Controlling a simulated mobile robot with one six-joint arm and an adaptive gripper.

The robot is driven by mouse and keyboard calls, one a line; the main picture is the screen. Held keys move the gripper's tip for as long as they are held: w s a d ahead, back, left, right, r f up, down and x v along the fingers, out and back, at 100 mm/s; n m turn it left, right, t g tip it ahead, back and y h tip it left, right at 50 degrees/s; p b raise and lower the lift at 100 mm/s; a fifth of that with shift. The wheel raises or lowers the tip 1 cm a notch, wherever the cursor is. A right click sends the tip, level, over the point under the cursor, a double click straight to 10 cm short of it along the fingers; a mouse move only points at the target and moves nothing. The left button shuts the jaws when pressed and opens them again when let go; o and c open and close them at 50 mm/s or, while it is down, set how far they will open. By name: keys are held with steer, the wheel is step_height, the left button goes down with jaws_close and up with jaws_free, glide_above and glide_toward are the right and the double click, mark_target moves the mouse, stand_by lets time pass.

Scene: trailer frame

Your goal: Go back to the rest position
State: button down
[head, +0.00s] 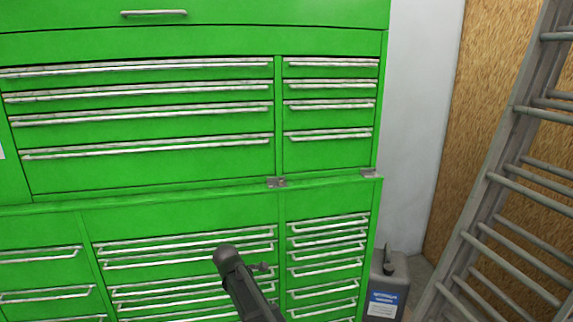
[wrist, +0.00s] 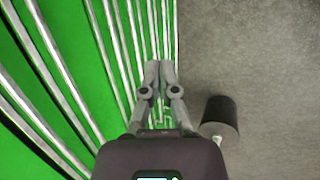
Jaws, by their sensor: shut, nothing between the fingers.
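My gripper (wrist: 159,66) shows in the wrist view with its two grey fingers together at the tips, shut with nothing between them. It points along the front of a green tool cabinet (wrist: 70,50), whose metal drawer handles run along the left side of that view. In the head view, a dark part of my arm (head: 245,283) rises from the bottom edge in front of the lower drawers. The gripper's fingers cannot be made out in the head view.
The green tool cabinet (head: 180,220) fills most of the head view, its drawers closed. A grey canister (head: 388,285) stands right of it. A metal ladder (head: 490,190) leans at the right by a wood-board wall (head: 470,100). A dark cylinder (wrist: 220,115) is near the gripper's right on grey floor (wrist: 270,60).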

steer(key=s+d+m+g+p, duration=0.1)
steer(key=s+d+m, duration=0.5)
steer(key=d, duration=0.4)
steer(key=s+d+m+g+y, duration=0.1)
steer(key=s+d+m+g, duration=0.1)
steer(key=s+d+m, duration=0.5)
steer(key=s+d+r+m+g+p, duration=0.1)
steer(key=s+d+m, duration=0.5)
steer(key=d, duration=0.8)
steer(key=s, duration=0.3)
steer(key=shift+s+d+m+g+p, duration=0.35)
steer(key=shift+d+m+g, duration=0.05)
